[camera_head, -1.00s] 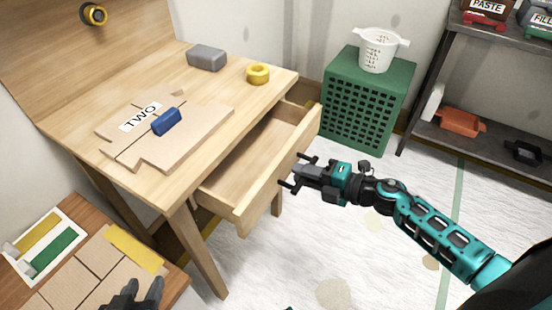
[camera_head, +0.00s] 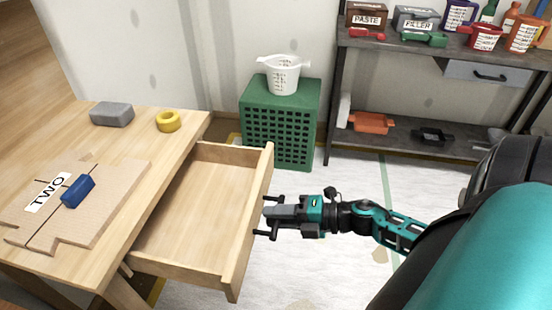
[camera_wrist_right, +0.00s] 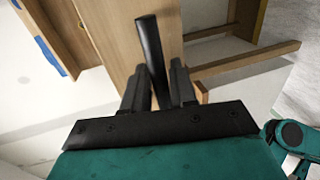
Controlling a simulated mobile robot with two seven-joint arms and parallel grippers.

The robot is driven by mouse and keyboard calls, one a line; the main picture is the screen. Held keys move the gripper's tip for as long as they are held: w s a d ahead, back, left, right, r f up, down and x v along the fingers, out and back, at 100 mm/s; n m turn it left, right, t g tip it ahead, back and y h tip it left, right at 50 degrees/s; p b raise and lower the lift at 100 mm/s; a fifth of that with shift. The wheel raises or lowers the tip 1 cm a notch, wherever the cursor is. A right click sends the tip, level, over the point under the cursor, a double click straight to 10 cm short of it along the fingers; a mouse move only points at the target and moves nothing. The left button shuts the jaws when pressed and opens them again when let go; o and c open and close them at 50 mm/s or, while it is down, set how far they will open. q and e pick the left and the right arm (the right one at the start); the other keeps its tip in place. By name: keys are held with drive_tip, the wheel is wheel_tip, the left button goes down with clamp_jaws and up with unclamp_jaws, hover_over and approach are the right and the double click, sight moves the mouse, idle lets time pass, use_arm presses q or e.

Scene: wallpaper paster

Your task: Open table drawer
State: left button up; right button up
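The wooden table (camera_head: 125,195) stands at the left in the head view. Its drawer (camera_head: 190,215) is pulled well out towards the right, with an empty interior. My right gripper (camera_head: 273,215) is at the outer side of the drawer front (camera_head: 247,235). In the right wrist view, the black bar handle (camera_wrist_right: 149,45) passes between the fingers of my right gripper (camera_wrist_right: 158,88). The fingers appear closed around it, partly hiding it. My left gripper is not in view.
A grey block (camera_head: 112,114), yellow tape roll (camera_head: 168,121) and blue-handled tool (camera_head: 77,190) are on the tabletop. A green crate (camera_head: 280,125) carrying a white bucket (camera_head: 283,76) stands behind the drawer. A shelf (camera_head: 440,60) stands at the back right. Floor right of the drawer is clear.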

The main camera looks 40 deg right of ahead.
drive_tip(key=shift+o, duration=1)
drive_tip(key=shift+s+d, duration=0.1)
drive_tip(key=shift+s, duration=0.05)
drive_tip(key=p+v, duration=0.2)
drive_tip(key=v, duration=1)
drive_tip(key=shift+s+d, duration=0.2)
drive_tip(key=shift+d, duration=0.05)
drive_tip(key=shift+r, duration=0.1)
